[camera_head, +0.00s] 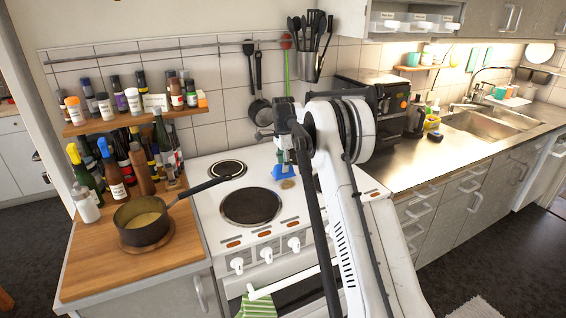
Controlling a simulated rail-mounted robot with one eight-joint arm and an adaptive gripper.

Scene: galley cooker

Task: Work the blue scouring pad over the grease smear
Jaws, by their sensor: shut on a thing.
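The blue scouring pad (283,172) is at the white cooker top (215,208), behind and to the right of the large front hotplate. My gripper (285,158) is above the pad, pointing down and shut on it. A small brownish grease smear (288,184) shows on the white enamel just in front of the pad's near edge. I cannot tell whether the pad presses on the enamel or hovers just above it. My arm hides the right part of the cooker top.
A saucepan (142,222) stands on the wooden counter to the left, its handle reaching over the cooker's left edge. Black hotplates (251,206) lie left of the pad. Bottles crowd the left shelf (135,118). A dark coffee machine (393,105) stands at right.

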